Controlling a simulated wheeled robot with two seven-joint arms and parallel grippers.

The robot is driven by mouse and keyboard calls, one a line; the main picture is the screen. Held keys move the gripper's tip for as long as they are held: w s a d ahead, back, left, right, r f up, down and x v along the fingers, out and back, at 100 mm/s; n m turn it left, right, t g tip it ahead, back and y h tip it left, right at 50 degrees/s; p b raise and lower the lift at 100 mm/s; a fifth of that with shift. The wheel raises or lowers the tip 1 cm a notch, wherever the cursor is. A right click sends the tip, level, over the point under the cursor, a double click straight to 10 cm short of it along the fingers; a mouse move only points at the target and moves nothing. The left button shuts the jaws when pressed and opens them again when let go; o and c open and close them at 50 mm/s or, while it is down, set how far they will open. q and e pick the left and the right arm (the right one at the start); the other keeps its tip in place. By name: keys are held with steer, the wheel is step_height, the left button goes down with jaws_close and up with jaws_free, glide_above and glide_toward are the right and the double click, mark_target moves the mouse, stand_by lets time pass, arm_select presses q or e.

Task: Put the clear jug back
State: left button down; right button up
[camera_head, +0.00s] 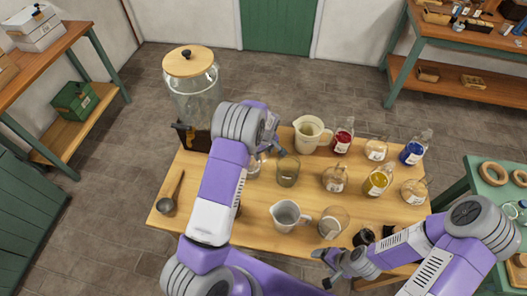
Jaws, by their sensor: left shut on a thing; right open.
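My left gripper (277,147) is over the back middle of the table, partly behind my own arm. It is shut on a clear glass vessel; the grip itself is mostly hidden. A clear vessel (254,166) shows in part beside my arm, and a greenish clear beaker (288,172) stands just below the fingertips. I cannot tell which one is held. A greyish see-through jug with a handle (286,215) stands upright near the front middle. My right gripper (329,268) is open and empty at the table's front edge.
The wooden table (257,226) holds a cream jug (310,134), red (343,136), yellow (378,181) and blue (414,150) bottles, and several clear flasks. A large lidded glass jar (195,95) stands at back left, a dark ladle (170,199) at left. The left front is fairly clear.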

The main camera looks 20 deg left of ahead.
arm_select(q)
steer(key=shift+f, duration=0.1)
steer(key=shift+c, duration=1.7)
jaws_free()
steer(key=shift+r, duration=0.45)
step_height(320, 180, up, 11)
steer(key=d, duration=0.1)
steer(key=shift+s+r, duration=0.2)
steer(key=shift+s, duration=0.25)
steer(key=shift+d, duration=0.1)
